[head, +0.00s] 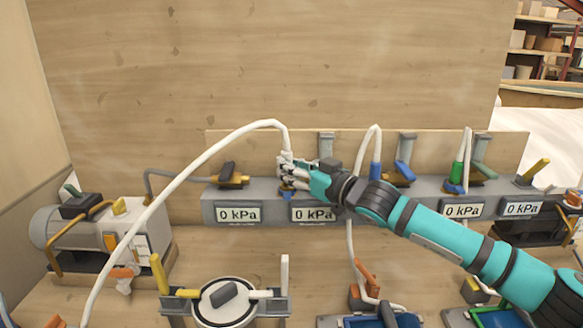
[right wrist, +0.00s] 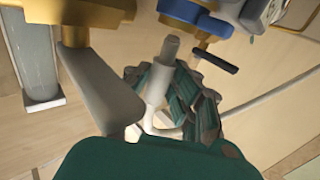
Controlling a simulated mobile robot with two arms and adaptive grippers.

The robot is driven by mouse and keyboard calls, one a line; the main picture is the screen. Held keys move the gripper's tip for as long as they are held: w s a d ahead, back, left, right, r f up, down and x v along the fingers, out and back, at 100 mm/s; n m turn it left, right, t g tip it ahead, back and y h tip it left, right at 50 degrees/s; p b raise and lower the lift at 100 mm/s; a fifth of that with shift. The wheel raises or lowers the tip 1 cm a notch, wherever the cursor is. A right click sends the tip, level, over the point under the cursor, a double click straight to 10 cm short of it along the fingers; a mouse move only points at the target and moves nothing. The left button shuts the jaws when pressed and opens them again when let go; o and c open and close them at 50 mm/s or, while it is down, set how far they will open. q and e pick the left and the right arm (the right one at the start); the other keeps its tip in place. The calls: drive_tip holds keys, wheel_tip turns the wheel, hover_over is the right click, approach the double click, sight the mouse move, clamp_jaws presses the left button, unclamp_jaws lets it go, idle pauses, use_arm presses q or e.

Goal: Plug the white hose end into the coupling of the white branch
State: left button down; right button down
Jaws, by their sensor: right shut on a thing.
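My right gripper (head: 292,168) is shut on the white hose end (right wrist: 165,68), just above the front of the grey manifold (head: 262,209). The white hose (head: 190,168) arcs up from the lower left and comes down into the fingers. In the right wrist view, the fingers (right wrist: 165,100) close around the white end and its grey tip sticks out past them. The tip points toward a brass fitting with a blue collar (right wrist: 205,22); a gap shows between them. The head view hides most of that coupling behind the fingers. My left gripper is not in view.
Along the manifold stand a brass fitting (head: 236,181) at left, a blue-sleeved hose (head: 375,168) and a green-sleeved hose (head: 458,172). A pale lever (right wrist: 105,90) is close beside the fingers. A pump (head: 80,230) stands at left and a round lidded pot (head: 225,302) in front.

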use_arm(q)
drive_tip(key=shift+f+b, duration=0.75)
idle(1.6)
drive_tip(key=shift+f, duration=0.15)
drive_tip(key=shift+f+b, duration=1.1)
drive_tip(key=shift+b, duration=0.15)
idle(4.2)
